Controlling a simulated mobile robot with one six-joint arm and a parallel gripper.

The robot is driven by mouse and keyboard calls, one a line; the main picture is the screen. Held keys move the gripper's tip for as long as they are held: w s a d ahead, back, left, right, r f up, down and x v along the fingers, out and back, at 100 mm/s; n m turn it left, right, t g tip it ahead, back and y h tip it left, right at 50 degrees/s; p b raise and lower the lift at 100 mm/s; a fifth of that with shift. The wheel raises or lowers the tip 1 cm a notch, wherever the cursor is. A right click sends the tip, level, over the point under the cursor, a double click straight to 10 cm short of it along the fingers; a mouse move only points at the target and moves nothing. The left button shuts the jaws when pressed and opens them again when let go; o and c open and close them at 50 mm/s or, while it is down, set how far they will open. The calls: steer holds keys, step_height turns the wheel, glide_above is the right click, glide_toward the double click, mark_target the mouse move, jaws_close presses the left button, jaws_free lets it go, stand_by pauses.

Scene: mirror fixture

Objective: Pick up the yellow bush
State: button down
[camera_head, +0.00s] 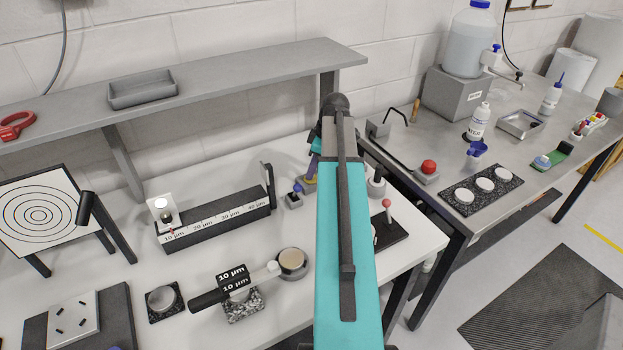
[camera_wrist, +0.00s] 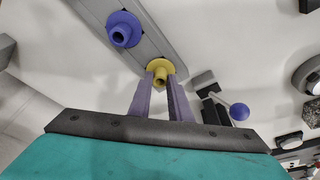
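The yellow bush (camera_wrist: 160,70), a flanged ring with a hole, sits on a grey bar (camera_wrist: 176,42) in the wrist view. My gripper (camera_wrist: 161,78) has its two purple fingers apart, with the tips right at the yellow bush, one on each side of its neck. I cannot tell whether the tips touch it. A purple bush (camera_wrist: 123,30) sits on the same bar, up and left of the yellow one. In the head view my arm hides most of this spot; a bit of the yellow bush (camera_head: 310,182) shows below my fingers.
A blue ball-topped lever (camera_wrist: 238,111) stands right of my fingers in the wrist view. In the head view, a gauge block with micron marks (camera_head: 215,218) lies left of my arm, and a red-knobbed lever (camera_head: 387,205) lies right. A grey shelf (camera_head: 220,75) runs behind.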

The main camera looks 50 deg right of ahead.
steer(key=shift+r, duration=0.1)
stand_by(0.3)
steer(key=shift+r+b, duration=0.8)
steer(key=shift+r, duration=0.65)
steer(key=shift+s+a+r, duration=0.1)
steer(key=shift+s+r, duration=0.05)
steer(key=shift+s, duration=0.1)
steer(key=s+a+b, duration=0.2)
steer(key=s, duration=0.5)
steer(key=s+a+r+b, duration=0.1)
steer(key=s+a+b, duration=0.1)
steer(key=s, duration=0.6)
steer(key=shift+r, duration=0.3)
steer(key=shift+d+r, duration=0.1)
